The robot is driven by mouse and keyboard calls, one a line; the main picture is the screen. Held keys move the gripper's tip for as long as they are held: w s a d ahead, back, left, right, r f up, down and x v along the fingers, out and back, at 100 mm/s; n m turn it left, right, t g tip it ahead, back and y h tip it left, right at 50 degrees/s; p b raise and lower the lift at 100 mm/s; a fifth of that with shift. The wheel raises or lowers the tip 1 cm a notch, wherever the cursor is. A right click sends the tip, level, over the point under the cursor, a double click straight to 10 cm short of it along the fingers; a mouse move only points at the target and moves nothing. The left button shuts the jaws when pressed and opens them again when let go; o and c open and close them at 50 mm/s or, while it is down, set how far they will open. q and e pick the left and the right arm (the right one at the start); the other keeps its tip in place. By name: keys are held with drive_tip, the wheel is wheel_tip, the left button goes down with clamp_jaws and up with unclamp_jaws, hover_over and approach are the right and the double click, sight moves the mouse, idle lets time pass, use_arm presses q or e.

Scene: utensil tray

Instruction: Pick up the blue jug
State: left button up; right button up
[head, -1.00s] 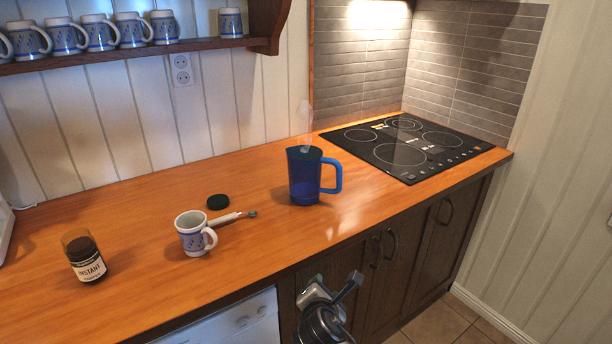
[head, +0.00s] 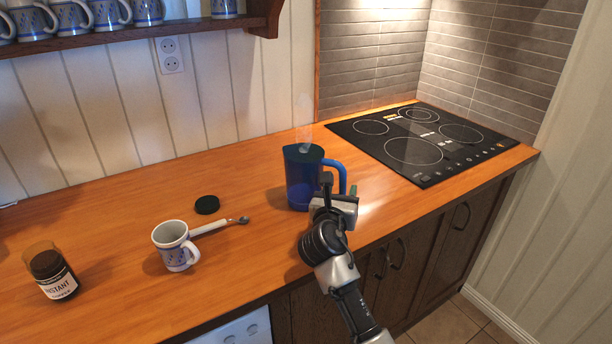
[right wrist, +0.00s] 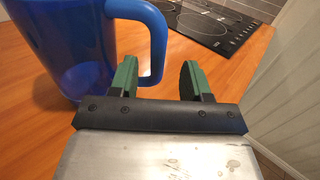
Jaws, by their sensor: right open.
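The blue jug (head: 299,178) stands upright on the wooden counter, its handle to the right; steam rises above it. In the right wrist view the jug (right wrist: 75,45) fills the left side. Its handle (right wrist: 155,45) comes down between my two green fingers, nearer the left one. My right gripper (head: 338,190) is open at the handle, in front of the jug's right side, and hides part of the handle in the head view. In the right wrist view the right gripper (right wrist: 158,82) has a clear gap right of the handle. My left gripper is not in view.
A patterned mug (head: 174,246), a spoon (head: 215,226), a dark lid (head: 207,205) and an instant coffee jar (head: 52,276) lie left of the jug. A black cooktop (head: 420,140) is behind right. The counter's front edge is close below my right gripper.

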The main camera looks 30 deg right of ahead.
sight(342, 188)
drive_tip(key=shift+w+d, duration=0.25)
drive_tip(key=shift+w+d+f, duration=0.15)
drive_tip(key=shift+w+d, duration=0.1)
drive_tip(key=shift+w, duration=0.05)
drive_tip(key=x, duration=0.4)
drive_tip(key=shift+w+d+f, duration=0.2)
drive_tip(key=shift+w+f, duration=0.15)
drive_tip(key=shift+f, duration=0.05)
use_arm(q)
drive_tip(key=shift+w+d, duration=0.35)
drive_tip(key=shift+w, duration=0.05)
use_arm(e)
clamp_jaws()
drive_tip(key=shift+r, duration=0.1)
